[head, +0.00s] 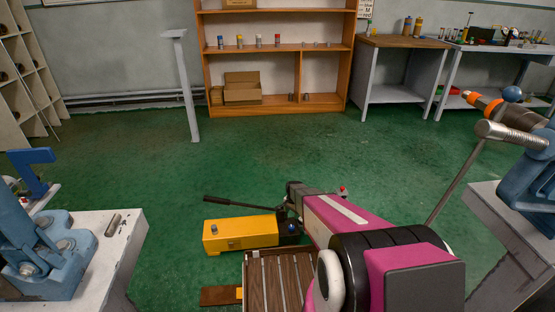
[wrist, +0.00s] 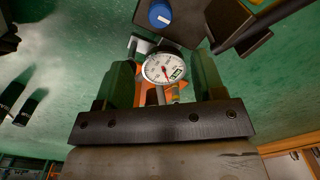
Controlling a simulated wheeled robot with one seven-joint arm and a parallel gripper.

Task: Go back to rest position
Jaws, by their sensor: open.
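My gripper (wrist: 163,72) is open in the wrist view, with its two fingers apart and nothing clamped between them. A round white pressure gauge (wrist: 157,68) shows in the gap, beyond or between the fingers; I cannot tell its exact distance. In the head view my pink and black arm reaches forward low over the floor, and my fingers cannot be made out there. A yellow hydraulic pump (head: 240,232) with a long dark handle (head: 240,205) is just left of the arm's far end. A blue knob (wrist: 160,14) shows above the gauge.
A blue vise (head: 45,260) stands on a bench (head: 115,250) at left. Another blue vise (head: 530,180) at right has a pipe (head: 515,112) with an orange ring by it. A wooden shelf (head: 277,110) and workbenches (head: 400,42) stand behind.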

